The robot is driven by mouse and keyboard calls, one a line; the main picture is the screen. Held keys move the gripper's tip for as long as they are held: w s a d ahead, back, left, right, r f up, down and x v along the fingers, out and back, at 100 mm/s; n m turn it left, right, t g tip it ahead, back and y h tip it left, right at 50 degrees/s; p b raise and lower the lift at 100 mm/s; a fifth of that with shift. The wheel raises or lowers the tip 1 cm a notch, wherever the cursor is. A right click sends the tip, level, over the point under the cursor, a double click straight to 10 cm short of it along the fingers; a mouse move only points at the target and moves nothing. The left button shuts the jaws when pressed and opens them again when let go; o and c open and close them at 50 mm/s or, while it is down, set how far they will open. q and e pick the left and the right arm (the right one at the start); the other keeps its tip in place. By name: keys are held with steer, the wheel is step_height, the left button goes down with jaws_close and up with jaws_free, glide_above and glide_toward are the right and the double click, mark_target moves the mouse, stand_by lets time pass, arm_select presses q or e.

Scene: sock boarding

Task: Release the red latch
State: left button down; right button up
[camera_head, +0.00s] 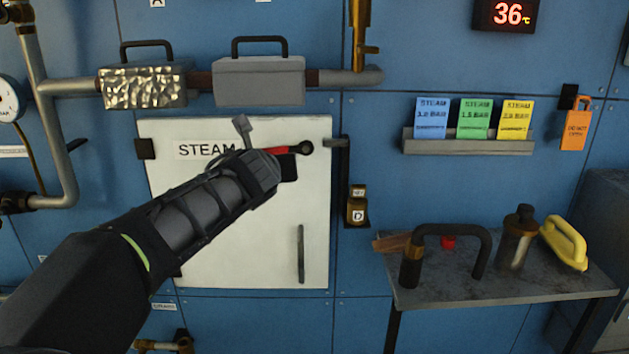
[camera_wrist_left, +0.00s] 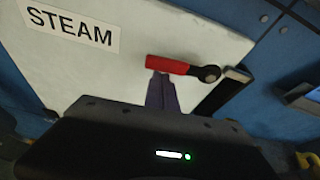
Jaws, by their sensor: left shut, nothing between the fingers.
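The red latch (camera_head: 280,150) is on the white STEAM door (camera_head: 225,265), near its upper right edge. Its red grip lies roughly level, with a dark round pivot at its right end. In the left wrist view the red latch (camera_wrist_left: 172,65) shows clearly, pivot on the right. My left gripper (camera_head: 286,163) is at the latch, partly covering it in the head view. In the left wrist view its closed fingertips (camera_wrist_left: 160,77) are just below the red grip, with nothing between them. Whether they touch the grip I cannot tell. My right gripper is not in view.
A dark bracket (camera_head: 337,142) sits at the door's right edge beside the pivot. The door's vertical handle (camera_head: 301,254) is lower down. Pipes with two boxes (camera_head: 259,81) run above the door. A shelf (camera_head: 500,292) with several objects stands at the right.

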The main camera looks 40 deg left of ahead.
arm_select(q)
steer(key=shift+a+r+p, duration=0.1)
steer(key=shift+r+p, duration=0.2)
steer(key=shift+r, duration=0.2)
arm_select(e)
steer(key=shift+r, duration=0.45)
arm_select(q)
steer(key=shift+r, duration=0.1)
